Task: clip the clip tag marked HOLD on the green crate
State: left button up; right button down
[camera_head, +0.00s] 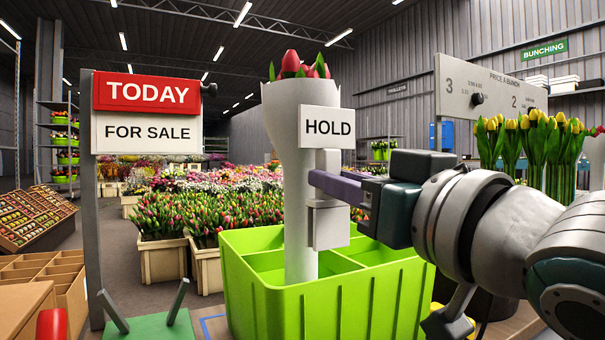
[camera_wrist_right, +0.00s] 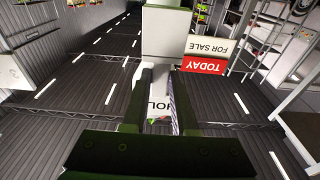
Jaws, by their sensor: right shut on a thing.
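The white clip tag marked HOLD (camera_head: 327,127) is upright, its lettered plate on top and a pale clip body below. My right gripper (camera_head: 335,188) is shut on it from the right. In the right wrist view the clip body (camera_wrist_right: 166,45) sits beyond the fingers, and part of the lettering shows between them. The green crate (camera_head: 320,312) stands below, with divided compartments. The lower clip body overlaps the crate's back part in the picture; I cannot tell whether they touch. A white-sleeved bunch of red tulips (camera_head: 298,210) stands upright in the crate, left of the clip. My left gripper is out of view.
A TODAY / FOR SALE sign (camera_head: 147,112) on a grey post stands at the left. A green base with two grey prongs (camera_head: 150,326) is at the front left. Yellow tulips (camera_head: 530,145) and a grey dial panel (camera_head: 490,90) stand at the right behind my arm.

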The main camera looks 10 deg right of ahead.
jog(key=shift+f+b, duration=1.6)
jog(key=shift+f, duration=1.05)
jog(key=shift+f+b, duration=0.7)
jog(key=shift+f, duration=0.4)
jog(key=c, duration=0.6)
grip_release()
jog(key=p, duration=0.4)
send_near(333, 230)
notch_tip(333, 230, down, 2)
jog(key=shift+s+d+f, duration=0.2)
jog(key=shift+s+f, duration=0.05)
jog(key=shift+s, duration=0.35)
